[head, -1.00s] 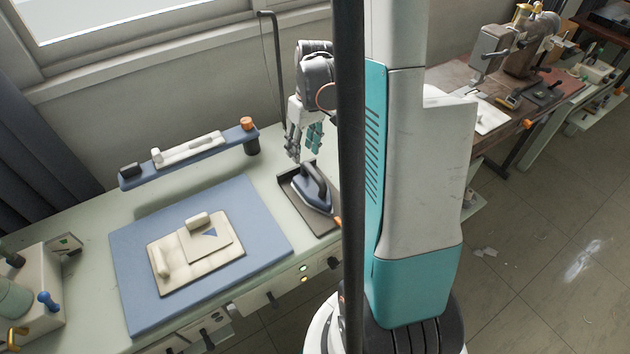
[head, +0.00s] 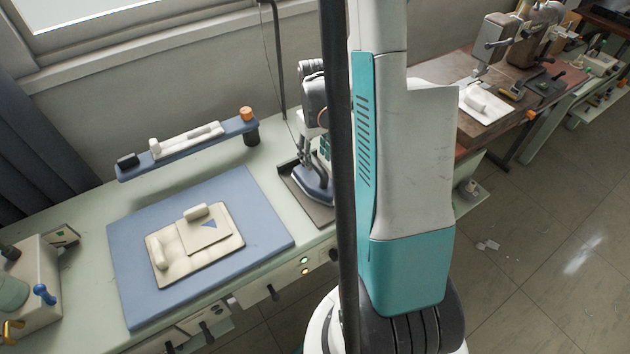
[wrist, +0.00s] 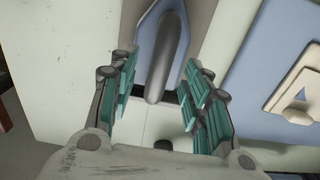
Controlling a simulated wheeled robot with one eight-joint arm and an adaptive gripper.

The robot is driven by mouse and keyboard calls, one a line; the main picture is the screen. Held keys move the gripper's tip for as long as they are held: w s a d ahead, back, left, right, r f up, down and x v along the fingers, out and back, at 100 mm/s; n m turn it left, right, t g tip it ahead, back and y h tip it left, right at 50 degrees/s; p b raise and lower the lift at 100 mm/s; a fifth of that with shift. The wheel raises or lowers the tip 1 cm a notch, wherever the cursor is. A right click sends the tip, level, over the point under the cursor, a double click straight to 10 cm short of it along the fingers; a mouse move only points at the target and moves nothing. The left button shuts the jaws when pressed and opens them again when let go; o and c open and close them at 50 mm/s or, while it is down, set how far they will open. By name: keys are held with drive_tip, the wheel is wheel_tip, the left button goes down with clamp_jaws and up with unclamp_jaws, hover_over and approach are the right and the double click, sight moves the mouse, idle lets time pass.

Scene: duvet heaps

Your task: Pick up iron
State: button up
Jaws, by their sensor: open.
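The iron (head: 314,187) stands on a dark tray (head: 290,182) at the right end of the pale green table, partly hidden by my gripper in the head view. In the wrist view the iron (wrist: 146,40) has a blue-grey body and a dark rounded handle (wrist: 166,62). My gripper (head: 313,160) is low, over the iron. In the wrist view my gripper (wrist: 160,88) is open, with teal-padded fingers on either side of the handle's near end. I see gaps between the fingers and the handle. I cannot tell the exact height.
A blue mat (head: 130,240) with a folded cream cloth (head: 170,255) lies left of the tray. A raised blue shelf (head: 185,150) stands behind it. A dark pole (head: 278,60) rises behind the tray. A white box (head: 30,290) sits at the far left.

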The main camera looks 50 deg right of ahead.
sight(315, 161)
wheel_tip(315, 161, down, 4)
drive_tip(key=shift+w+f+b, duration=0.15)
drive_tip(key=shift+f+b, duration=0.1)
drive_tip(key=shift+b, duration=0.55)
clamp_jaws()
drive_tip(key=shift+r, duration=0.1)
wheel_tip(315, 161, up, 20)
drive_tip(key=p, duration=0.6)
